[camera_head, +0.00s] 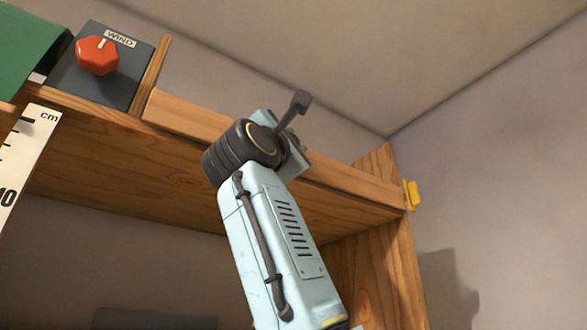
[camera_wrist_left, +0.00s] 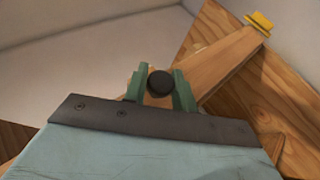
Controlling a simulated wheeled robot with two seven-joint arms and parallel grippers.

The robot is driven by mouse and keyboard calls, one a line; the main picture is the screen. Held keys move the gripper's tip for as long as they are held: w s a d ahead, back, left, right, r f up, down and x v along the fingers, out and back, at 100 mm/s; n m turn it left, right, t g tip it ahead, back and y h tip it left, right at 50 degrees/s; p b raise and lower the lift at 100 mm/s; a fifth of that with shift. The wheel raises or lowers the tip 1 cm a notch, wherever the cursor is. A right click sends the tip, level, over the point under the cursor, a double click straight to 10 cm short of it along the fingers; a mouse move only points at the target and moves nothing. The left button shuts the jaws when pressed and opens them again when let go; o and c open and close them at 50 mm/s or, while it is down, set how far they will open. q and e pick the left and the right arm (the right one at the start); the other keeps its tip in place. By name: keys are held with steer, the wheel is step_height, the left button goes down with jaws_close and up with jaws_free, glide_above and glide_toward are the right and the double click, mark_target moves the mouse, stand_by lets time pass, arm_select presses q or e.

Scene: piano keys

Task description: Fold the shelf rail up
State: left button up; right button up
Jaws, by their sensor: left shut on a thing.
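The shelf rail (camera_head: 188,113) is a long light wooden bar along the front edge of the shelf. It runs down to the right, and its right end is at a yellow catch (camera_head: 412,195). The rail (camera_wrist_left: 222,72) and catch (camera_wrist_left: 260,21) also show in the wrist view. My left gripper (camera_wrist_left: 160,86) has its green fingers closed around a round black knob (camera_wrist_left: 160,82) in front of the rail. In the head view my left arm hides the knob and the middle of the rail. My right gripper is not in view.
A dark box with a red WIND dial (camera_head: 97,56) stands on the shelf at the upper left. A green object (camera_head: 28,35) and a white cm ruler (camera_head: 22,150) are at the left edge. A wooden side panel (camera_head: 385,260) supports the shelf's right end.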

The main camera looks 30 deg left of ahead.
arm_select(q)
steer(key=shift+a+r+n+y, duration=0.15)
steer(key=shift+n+y, duration=0.35)
steer(key=o, duration=0.9)
steer(key=shift+w, duration=0.1)
steer(key=shift+o, duration=0.2)
steer(key=b+v, duration=0.6)
steer(key=v, duration=0.7)
steer(key=shift+s, duration=0.35)
